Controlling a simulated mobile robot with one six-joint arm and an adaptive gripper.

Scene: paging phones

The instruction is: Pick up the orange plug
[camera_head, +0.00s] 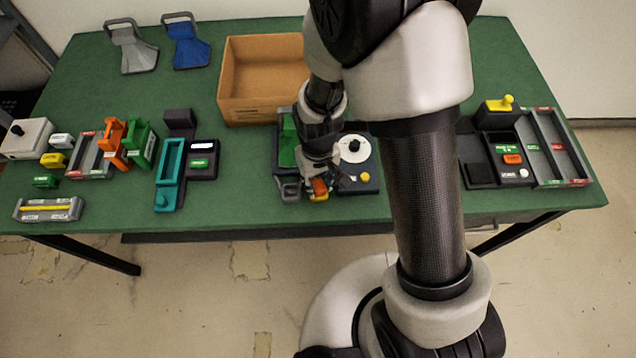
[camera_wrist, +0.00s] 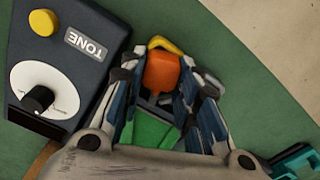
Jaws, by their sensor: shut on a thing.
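The orange plug (camera_wrist: 161,73) sits between the two fingers of my gripper (camera_wrist: 161,65) in the wrist view, and the fingers are shut on it. A curved yellow piece (camera_wrist: 165,43) shows just past the plug. In the head view, my gripper (camera_head: 322,179) is low at the front of the table, and the orange plug (camera_head: 320,187) shows at its fingertips. A green surface (camera_wrist: 152,132) lies behind the plug between the fingers. I cannot tell whether the plug is clear of what is under it.
A dark TONE box (camera_wrist: 65,60) with a white dial and yellow button stands close beside my fingers. A cardboard box (camera_head: 262,82) is behind. A teal holder (camera_head: 170,175) and orange and green holders stand left. A dark unit with a yellow handle (camera_head: 498,107) and grey trays (camera_head: 552,148) stand right.

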